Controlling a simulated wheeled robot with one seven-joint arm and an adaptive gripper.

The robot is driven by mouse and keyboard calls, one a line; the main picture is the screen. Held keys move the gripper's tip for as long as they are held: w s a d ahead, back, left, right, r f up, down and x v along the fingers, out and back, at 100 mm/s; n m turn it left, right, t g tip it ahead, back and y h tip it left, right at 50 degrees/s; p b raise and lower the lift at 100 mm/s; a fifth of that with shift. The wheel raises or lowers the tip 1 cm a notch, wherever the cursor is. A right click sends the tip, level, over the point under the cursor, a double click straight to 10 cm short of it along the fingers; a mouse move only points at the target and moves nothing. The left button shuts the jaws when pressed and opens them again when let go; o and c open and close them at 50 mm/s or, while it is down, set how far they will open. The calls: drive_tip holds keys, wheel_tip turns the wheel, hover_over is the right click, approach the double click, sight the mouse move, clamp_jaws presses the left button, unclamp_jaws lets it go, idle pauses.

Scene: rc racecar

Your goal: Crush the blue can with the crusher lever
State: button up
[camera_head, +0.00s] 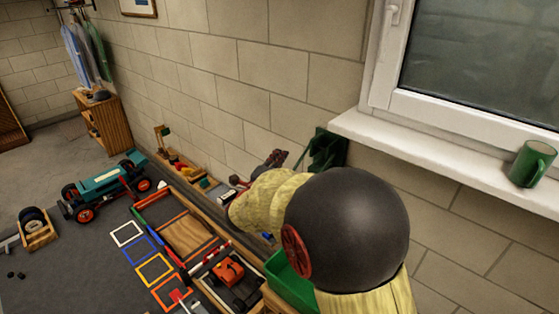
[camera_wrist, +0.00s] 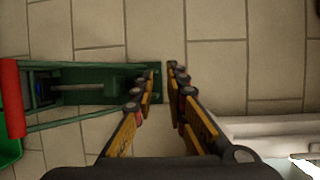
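The green crusher (camera_head: 325,150) is fixed to the wall below the window sill, partly hidden behind my arm in the head view. In the wrist view its green frame (camera_wrist: 100,70) lies on the left, with a red lever grip (camera_wrist: 12,98) at its far left end. A small dark blue patch (camera_wrist: 42,88) inside the frame may be the blue can, but it is too dark to be sure. My gripper (camera_wrist: 164,70) is partly open, with a narrow gap between its fingertips and nothing clearly held. Its tips appear beside the frame's right end; contact cannot be told.
A green bin (camera_head: 287,285) stands below my arm. A teal toy racecar (camera_head: 105,187), coloured floor frames and a wooden tray of parts (camera_head: 175,165) lie to the left.

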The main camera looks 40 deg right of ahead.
clamp_jaws()
idle(0.5)
drive_tip(key=shift+c, duration=0.6)
unclamp_jaws()
drive_tip(key=o, duration=0.7)
drive_tip(key=shift+o, duration=0.4)
drive_tip(key=v, duration=1.2)
drive_tip(key=shift+c, duration=0.2)
